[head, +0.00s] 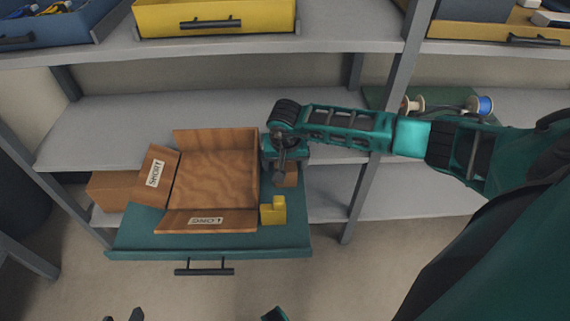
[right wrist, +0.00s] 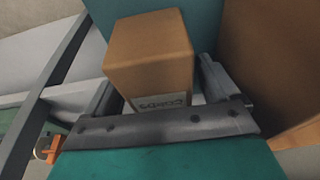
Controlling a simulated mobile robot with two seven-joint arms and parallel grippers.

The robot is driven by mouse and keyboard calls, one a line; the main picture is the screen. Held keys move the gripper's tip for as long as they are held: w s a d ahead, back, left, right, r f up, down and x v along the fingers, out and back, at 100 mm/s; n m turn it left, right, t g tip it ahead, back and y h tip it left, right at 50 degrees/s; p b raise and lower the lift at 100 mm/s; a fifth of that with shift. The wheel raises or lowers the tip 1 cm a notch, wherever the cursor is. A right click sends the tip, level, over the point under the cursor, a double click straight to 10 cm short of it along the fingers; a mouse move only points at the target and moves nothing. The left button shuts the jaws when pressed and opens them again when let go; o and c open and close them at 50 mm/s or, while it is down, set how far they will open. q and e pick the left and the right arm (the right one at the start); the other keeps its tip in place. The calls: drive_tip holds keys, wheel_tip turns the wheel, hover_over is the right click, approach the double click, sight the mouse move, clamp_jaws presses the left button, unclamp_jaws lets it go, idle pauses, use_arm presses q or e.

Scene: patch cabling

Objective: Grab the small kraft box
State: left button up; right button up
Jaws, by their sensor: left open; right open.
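The small kraft box (head: 291,176) is in the teal pulled-out drawer (head: 210,243), right of the large open brown box, mostly hidden under my right gripper (head: 285,168) in the head view. In the right wrist view the small kraft box (right wrist: 150,52) shows a white label reading "CORDS", upside down. My right gripper (right wrist: 155,80) is open, with one finger on either side of the box; I cannot tell whether they touch it. My left gripper (head: 122,317) shows only as dark fingertips at the bottom edge of the head view, open and away from the box.
The open brown box (head: 215,175) has flaps labelled "SHORT" and "LONG". A yellow stepped block (head: 273,210) lies near the drawer's front right. A shelf upright (head: 367,185) stands right of the drawer. A yellow drawer (head: 215,20) is above. Spools (head: 413,104) sit on the right shelf.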

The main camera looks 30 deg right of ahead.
drive_tip(key=shift+f, duration=0.1)
drive_tip(key=c, duration=1.2)
drive_tip(key=shift+r, duration=0.2)
